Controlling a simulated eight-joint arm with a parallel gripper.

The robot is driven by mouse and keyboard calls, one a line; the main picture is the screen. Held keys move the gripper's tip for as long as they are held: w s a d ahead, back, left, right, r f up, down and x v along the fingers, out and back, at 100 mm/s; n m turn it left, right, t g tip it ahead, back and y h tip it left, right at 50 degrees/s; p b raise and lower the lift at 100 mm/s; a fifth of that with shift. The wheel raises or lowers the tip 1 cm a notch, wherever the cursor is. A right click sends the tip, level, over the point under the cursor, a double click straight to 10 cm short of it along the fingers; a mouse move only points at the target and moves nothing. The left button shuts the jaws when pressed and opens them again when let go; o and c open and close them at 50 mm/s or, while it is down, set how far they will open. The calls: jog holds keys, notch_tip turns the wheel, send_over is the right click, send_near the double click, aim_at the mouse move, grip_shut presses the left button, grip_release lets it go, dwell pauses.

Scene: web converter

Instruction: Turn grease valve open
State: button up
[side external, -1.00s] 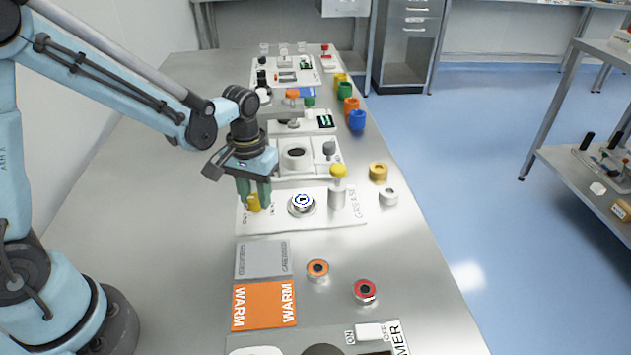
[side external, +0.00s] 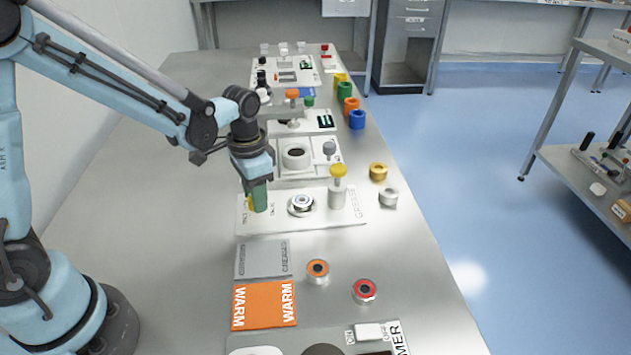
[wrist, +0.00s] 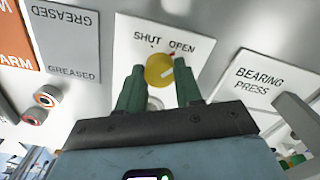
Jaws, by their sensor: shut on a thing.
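The grease valve is a round yellow knob (wrist: 157,69) with a white pointer line, on the white grease panel (side external: 325,217). In the wrist view the words SHUT and OPEN stand beyond it, with a small red mark by OPEN. The white line slants up and to the right, roughly to the OPEN side. My gripper (wrist: 160,83) has its two green fingers on either side of the knob, shut on it. In the side view my gripper (side external: 258,203) points down at the panel's left end and hides most of the knob.
On the same panel are a round silver fitting (side external: 302,204) and a post with a yellow top (side external: 338,181). The grey GREASED pad (side external: 263,260) and orange WARM pad (side external: 264,306) lie nearer. The bearing press (side external: 297,159) is just behind. Loose rings lie to the right.

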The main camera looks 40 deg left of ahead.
aim_at(250, 201)
dwell(0.4)
jog(key=o, duration=1)
jog(key=shift+o, duration=0.2)
jog(key=shift+r, duration=0.1)
notch_tip(250, 201, up, 12)
jog(key=shift+s, duration=0.1)
jog(key=s+n+t, duration=0.4)
jog(key=s+t, duration=0.3)
jog(key=shift+s+f, duration=0.15)
jog(key=shift+f, duration=0.15)
